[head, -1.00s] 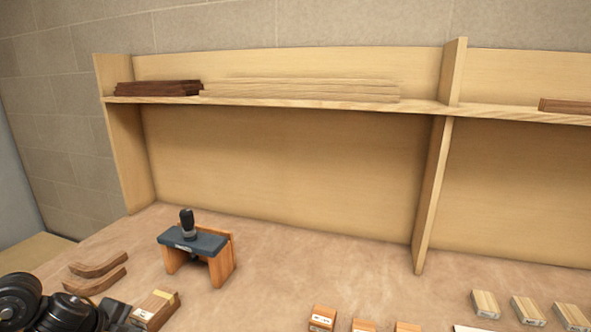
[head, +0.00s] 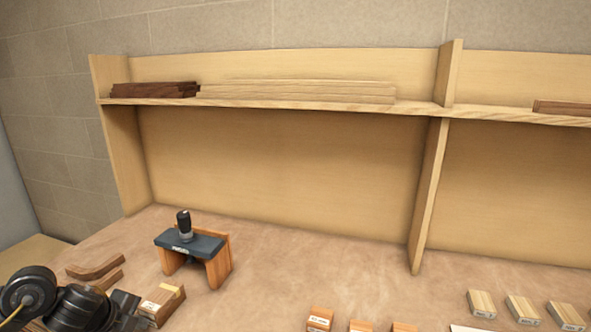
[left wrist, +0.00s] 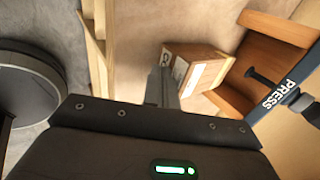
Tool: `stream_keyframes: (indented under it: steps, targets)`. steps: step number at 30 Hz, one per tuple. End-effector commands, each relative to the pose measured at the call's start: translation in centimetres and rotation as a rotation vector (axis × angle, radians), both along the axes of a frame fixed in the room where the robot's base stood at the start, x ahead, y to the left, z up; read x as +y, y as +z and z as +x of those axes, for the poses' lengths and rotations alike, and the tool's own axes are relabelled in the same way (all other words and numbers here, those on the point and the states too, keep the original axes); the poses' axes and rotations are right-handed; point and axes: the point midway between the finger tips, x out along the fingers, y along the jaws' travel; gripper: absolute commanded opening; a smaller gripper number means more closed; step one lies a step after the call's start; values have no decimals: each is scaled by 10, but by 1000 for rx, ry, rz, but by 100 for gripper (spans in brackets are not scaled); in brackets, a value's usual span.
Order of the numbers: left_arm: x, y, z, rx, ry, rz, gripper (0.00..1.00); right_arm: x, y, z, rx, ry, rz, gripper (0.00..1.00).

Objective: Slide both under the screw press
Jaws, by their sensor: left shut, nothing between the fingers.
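The screw press (head: 197,244) stands on the bench, a dark plate with a black screw handle on two orange-brown wooden sides. It also shows at the right of the left wrist view, with "PRESS" on its bar (left wrist: 276,96). A labelled wooden block (head: 161,306) lies in front of the press, apart from its opening; it also shows in the left wrist view (left wrist: 208,72). My left gripper (head: 137,310) is shut and empty, its fingers (left wrist: 163,80) against or very near the block's labelled end. Whether the block is one piece or two I cannot tell. My right gripper is out of view.
Two bent brown strips (head: 95,266) lie left of the press, the nearer partly behind my left arm. Small wooden blocks (head: 319,319) lie along the front and right (head: 482,303). A shelf with a divider (head: 430,195) stands behind.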

Motion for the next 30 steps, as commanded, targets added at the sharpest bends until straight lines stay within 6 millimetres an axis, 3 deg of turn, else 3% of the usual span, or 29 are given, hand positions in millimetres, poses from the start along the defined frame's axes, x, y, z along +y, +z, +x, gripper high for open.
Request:
stream_keyframes:
  steps: [30]
  targets:
    - [-11, 0, 35, -1, -1, -1, 0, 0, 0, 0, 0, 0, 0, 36]
